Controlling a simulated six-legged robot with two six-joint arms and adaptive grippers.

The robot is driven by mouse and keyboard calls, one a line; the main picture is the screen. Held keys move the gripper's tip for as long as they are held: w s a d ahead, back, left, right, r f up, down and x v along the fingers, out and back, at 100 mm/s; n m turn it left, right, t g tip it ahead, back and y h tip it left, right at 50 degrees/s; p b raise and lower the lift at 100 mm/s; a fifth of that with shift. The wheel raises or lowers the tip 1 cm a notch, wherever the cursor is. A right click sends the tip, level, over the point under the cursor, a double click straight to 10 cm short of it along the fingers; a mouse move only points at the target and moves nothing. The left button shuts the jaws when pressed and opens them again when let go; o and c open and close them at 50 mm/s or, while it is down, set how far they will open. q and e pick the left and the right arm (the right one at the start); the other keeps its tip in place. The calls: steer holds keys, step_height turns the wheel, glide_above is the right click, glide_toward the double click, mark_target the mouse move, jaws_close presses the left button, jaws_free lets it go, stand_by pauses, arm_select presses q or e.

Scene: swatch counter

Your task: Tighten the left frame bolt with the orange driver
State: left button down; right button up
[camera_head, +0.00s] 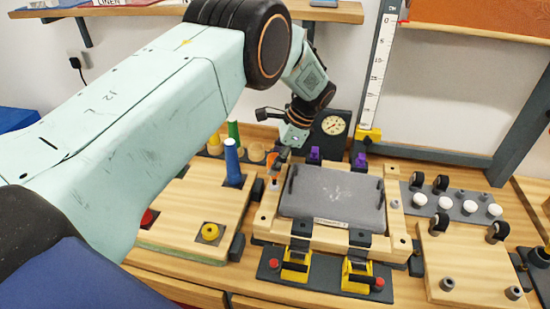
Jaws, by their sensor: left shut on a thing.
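My left gripper (284,152) reaches in from the left over the back left corner of the wooden frame (270,217). It is shut on the orange driver (274,162), which points down at the frame's left rail. The driver's lower end is close to a pale, light spot on that rail; the left bolt is too small and covered to make out, and I cannot tell whether the tip touches it. A grey panel (332,196) lies inside the frame. My right gripper is not in view.
Yellow toggle clamps (357,274) stand at the frame's front, and purple clamps (360,161) at its back. A wooden board with a blue peg (232,162) is on the left. A dial gauge (333,125) stands behind. White knobs (443,202) are on the right.

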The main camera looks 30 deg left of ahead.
arm_select(q)
steer(key=m+t+p, duration=0.1)
steer(key=m+p, duration=0.2)
steer(key=m, duration=0.1)
steer(key=m+t+p, duration=0.1)
steer(key=m+p, duration=0.1)
steer(key=m, duration=0.2)
steer(key=shift+s+r+t+y+p, duration=0.2)
steer(key=shift+t+y+p, duration=0.2)
steer(key=shift+f+m+t, duration=0.15)
steer(key=shift+m+t, duration=0.15)
steer(key=shift+m, duration=0.4)
steer(key=shift+a+f+m+t+h, duration=0.1)
steer(key=shift+m+t+h, duration=0.2)
steer(key=shift+m, duration=0.5)
steer(key=m+t, duration=0.1)
steer(key=m, duration=0.1)
steer(key=shift+m+h, duration=0.3)
steer(key=c, duration=1.2)
jaws_free()
steer(key=shift+w, duration=0.1)
steer(key=shift+o, duration=0.2)
